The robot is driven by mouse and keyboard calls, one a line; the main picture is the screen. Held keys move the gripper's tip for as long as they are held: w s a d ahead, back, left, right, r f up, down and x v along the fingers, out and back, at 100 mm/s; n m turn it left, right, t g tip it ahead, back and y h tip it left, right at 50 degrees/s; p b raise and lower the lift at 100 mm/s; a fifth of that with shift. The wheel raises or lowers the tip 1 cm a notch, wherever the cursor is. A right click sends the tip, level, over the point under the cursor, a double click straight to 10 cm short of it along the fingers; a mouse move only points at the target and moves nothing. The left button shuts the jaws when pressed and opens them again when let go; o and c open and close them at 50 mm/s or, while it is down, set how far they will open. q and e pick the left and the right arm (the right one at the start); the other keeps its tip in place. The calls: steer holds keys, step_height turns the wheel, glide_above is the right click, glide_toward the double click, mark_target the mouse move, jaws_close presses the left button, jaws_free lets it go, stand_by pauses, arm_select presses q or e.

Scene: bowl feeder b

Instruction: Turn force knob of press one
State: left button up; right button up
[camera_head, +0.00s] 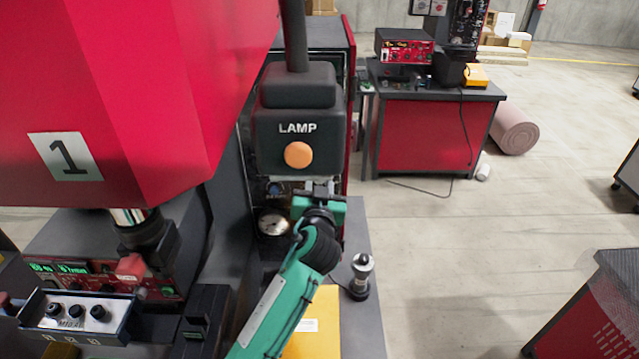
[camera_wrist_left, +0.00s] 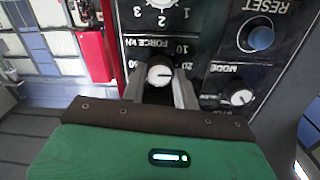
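The force knob (camera_wrist_left: 160,74) has a pale face with a dark pointer and sits under the upside-down label "FORCE kN" in the left wrist view. My left gripper (camera_wrist_left: 160,92) has one finger on each side of this knob. I cannot tell whether the fingers touch it. In the head view my left gripper (camera_head: 322,190) is at the control panel of press one, below the lamp box, and hides the knob there. Press one (camera_head: 120,90) is the large red machine marked "1". My right gripper is out of view.
The lamp box (camera_head: 298,125) with an orange button hangs just above my gripper. A round gauge (camera_head: 273,223) is left of it. The mode knob (camera_wrist_left: 240,96) and blue reset button (camera_wrist_left: 258,36) sit beside the force knob. The floor to the right is mostly open.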

arm_select(q)
steer(key=shift+c, duration=0.6)
steer(key=shift+m, duration=0.3)
steer(key=m, duration=0.2)
steer(key=shift+m+p, duration=0.3)
steer(key=shift+m, duration=0.1)
steer(key=m+p, duration=0.1)
steer(key=m, duration=0.2)
steer(key=shift+m, duration=0.3)
steer(key=shift+m+p, duration=0.3)
steer(key=shift+m, duration=0.5)
steer(key=o, duration=1)
